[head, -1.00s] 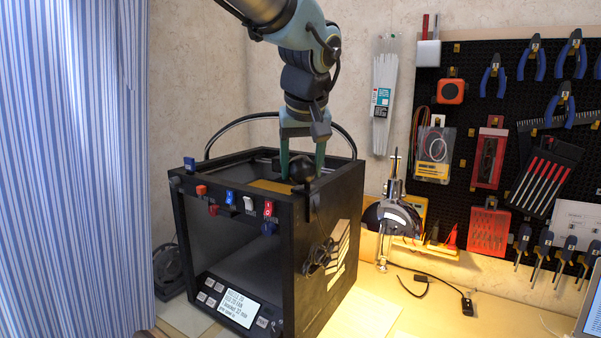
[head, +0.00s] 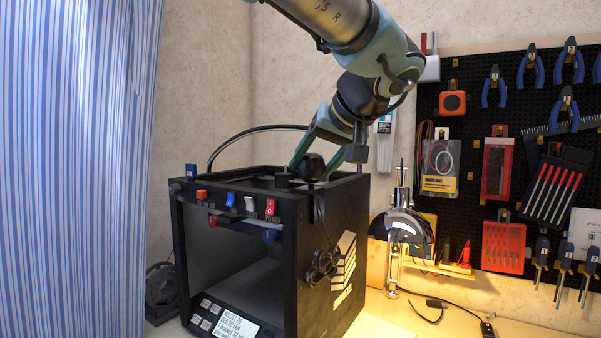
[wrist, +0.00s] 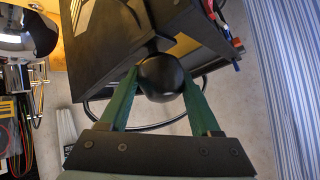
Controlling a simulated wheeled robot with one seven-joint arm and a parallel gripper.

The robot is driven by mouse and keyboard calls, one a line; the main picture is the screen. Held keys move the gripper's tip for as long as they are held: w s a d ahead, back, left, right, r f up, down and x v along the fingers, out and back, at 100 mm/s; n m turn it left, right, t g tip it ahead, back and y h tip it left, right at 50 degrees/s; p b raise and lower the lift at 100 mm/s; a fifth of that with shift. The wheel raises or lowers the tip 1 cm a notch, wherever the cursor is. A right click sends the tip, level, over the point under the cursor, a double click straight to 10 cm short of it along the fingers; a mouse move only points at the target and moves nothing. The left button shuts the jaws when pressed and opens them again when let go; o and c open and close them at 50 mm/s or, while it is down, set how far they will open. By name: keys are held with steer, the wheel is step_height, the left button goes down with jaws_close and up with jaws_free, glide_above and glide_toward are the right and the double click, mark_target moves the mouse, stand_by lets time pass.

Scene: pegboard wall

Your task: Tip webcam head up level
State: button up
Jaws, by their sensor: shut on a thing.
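The black, rounded webcam head (head: 312,166) sits at the top edge of the black 3D printer (head: 338,240), near its front right corner. In the wrist view the webcam head (wrist: 161,78) is a dark ball between the two green fingers. My gripper (head: 318,170) is shut on it, one finger on each side; in the wrist view my gripper (wrist: 160,82) touches both sides of the ball. The lens is not visible, so I cannot tell the exact tilt of the head. A dark cable hangs from it down the printer's side.
Colored switches (head: 230,199) line the printer's top front edge. A black tube arcs behind the printer. A lamp-like tool (head: 403,225) stands to the right, before the pegboard (head: 470,110) with pliers and tool packs. A striped curtain (head: 75,150) hangs at left.

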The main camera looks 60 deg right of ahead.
stand_by(0.3)
steer(key=o, duration=1.4)
steer(key=shift+c, duration=0.2)
steer(key=b+v, duration=0.1)
steer(key=v, duration=0.9)
steer(key=shift+s+r+b, duration=0.2)
steer(key=shift+s+b, duration=0.05)
steer(key=shift+b, duration=0.1)
steer(key=shift+s+a, duration=0.1)
steer(key=shift+a, duration=0.05)
